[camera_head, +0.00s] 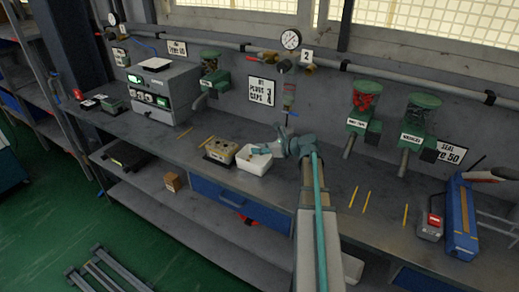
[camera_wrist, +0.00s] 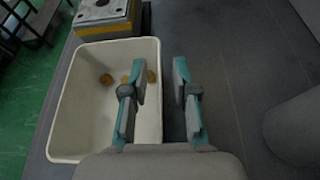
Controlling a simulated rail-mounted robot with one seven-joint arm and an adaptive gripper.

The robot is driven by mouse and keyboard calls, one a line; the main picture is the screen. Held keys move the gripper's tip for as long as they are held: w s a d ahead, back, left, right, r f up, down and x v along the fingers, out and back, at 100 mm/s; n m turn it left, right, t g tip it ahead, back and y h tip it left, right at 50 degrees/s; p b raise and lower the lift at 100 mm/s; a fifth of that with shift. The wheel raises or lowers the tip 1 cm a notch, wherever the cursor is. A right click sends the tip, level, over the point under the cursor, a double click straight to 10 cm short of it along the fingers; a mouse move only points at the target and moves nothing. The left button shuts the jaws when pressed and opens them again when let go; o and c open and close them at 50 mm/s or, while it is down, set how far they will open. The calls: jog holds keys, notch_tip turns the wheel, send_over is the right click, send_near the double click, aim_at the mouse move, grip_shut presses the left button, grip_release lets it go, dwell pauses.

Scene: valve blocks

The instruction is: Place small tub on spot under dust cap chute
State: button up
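The small tub (camera_head: 254,167), a white open box, stands on the bench left of my gripper (camera_head: 279,148). In the wrist view the tub (camera_wrist: 77,108) holds a few orange-brown pieces (camera_wrist: 128,78). My gripper (camera_wrist: 159,72) is open; one finger is over the tub's inside, the other is outside its right wall. I cannot tell whether either finger touches the wall. To the right, a green dispenser with red contents (camera_head: 365,100) and one with dark contents (camera_head: 421,113) have grey chutes. I cannot tell which is for dust caps. Yellow marks (camera_head: 366,200) lie on the bench below.
A grey machine (camera_head: 167,88) is further left on the bench. A blue case (camera_head: 461,220) and a grey-red box (camera_head: 430,227) stand at the right. The bench between tub and blue case is mostly clear.

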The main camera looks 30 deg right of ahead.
jog(key=shift+r, duration=0.15)
jog(key=b+v, duration=0.1)
jog(key=v, duration=0.6)
jog(key=shift+s+d+r+b, duration=0.1)
jog(key=shift+s+d+b, duration=0.1)
jog(key=shift+b, duration=0.15)
